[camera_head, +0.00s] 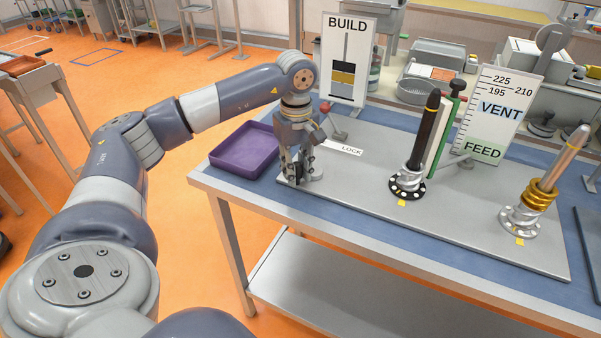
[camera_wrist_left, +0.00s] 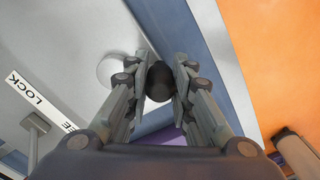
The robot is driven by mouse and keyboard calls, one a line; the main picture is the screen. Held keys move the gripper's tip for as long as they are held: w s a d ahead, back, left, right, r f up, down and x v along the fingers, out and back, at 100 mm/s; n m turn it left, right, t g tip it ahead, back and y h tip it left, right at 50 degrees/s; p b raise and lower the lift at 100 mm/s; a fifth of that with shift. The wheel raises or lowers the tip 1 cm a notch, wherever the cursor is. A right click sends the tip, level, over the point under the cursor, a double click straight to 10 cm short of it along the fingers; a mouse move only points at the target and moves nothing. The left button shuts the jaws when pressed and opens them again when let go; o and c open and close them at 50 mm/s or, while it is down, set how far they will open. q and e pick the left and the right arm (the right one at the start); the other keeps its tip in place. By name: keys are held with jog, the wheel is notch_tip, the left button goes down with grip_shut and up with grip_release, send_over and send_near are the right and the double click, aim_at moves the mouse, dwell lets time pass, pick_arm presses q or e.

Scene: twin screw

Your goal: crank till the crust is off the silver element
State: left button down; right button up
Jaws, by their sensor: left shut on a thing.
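The silver element (camera_head: 568,153) stands tilted on a round flanged base at the right of the grey plate. Gold rings (camera_head: 538,196) sit around its lower part; I cannot tell whether they are the crust. A black element (camera_head: 424,130) stands on a black flange left of it. My left gripper (camera_head: 299,174) points down at the plate's left end, well apart from both elements. It is shut on a round black knob (camera_wrist_left: 159,82), seen between the fingers in the left wrist view. The fingers mostly hide the knob in the head view. My right gripper is not in view.
A BUILD board (camera_head: 346,60) stands behind my left gripper, with a red-knobbed lever (camera_head: 325,107) and LOCK label (camera_head: 346,148) nearby. A VENT/FEED scale board (camera_head: 500,112) stands between the elements. A purple tray (camera_head: 244,151) lies left of the gripper. The plate's front middle is clear.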

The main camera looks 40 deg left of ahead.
pick_arm(q)
jog(key=shift+w+a+r+m, duration=0.1)
jog(key=shift+a+m, duration=0.25)
jog(key=shift+m, duration=0.15)
jog(key=c, duration=1.4)
grip_release()
jog(key=shift+o, duration=0.2)
notch_tip(320, 180, up, 12)
